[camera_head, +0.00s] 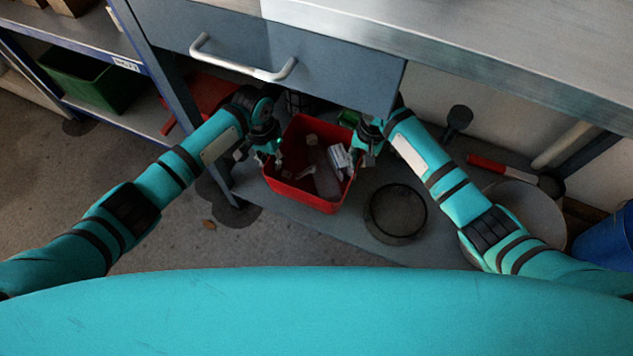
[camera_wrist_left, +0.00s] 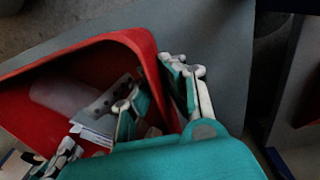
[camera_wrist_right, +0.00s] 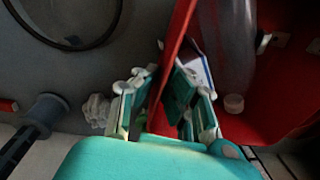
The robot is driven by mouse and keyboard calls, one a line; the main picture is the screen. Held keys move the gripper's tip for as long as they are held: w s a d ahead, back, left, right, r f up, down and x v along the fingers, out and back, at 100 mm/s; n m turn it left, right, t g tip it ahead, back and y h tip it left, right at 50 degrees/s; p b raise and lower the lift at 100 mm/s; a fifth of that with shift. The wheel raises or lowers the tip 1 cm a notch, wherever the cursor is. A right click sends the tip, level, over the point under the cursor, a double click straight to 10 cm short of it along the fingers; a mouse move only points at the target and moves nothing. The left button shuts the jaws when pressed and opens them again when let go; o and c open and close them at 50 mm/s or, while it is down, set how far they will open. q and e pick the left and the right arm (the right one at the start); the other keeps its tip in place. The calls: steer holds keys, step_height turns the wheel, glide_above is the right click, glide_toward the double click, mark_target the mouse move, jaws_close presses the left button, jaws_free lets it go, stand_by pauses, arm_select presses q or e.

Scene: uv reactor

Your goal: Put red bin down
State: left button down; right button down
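The red bin (camera_head: 309,201) is below the drawer, over the grey lower shelf (camera_head: 260,204). It is upright and holds a clear bottle and small white items. My left gripper (camera_head: 266,148) is at its left rim; in the left wrist view its fingers (camera_wrist_left: 160,90) lie on both sides of the red wall (camera_wrist_left: 138,40). My right gripper (camera_head: 362,150) is at the right rim; in the right wrist view its fingers (camera_wrist_right: 157,98) straddle the red wall (camera_wrist_right: 177,35). Both look shut on the walls. Whether the bin's underside touches the shelf cannot be told.
A round dark-rimmed dish (camera_head: 396,212) stands right of the bin. The drawer (camera_head: 330,50) with its handle (camera_head: 240,62) overhangs close behind. A blue post (camera_head: 180,90) stands left. A green crate (camera_head: 90,78) is on the left rack. A red-handled tool (camera_head: 490,166) lies right.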

arm_select(q)
steer(key=shift+f, duration=0.15)
arm_select(e)
steer(key=shift+d+f, duration=0.1)
steer(key=shift+f, duration=0.05)
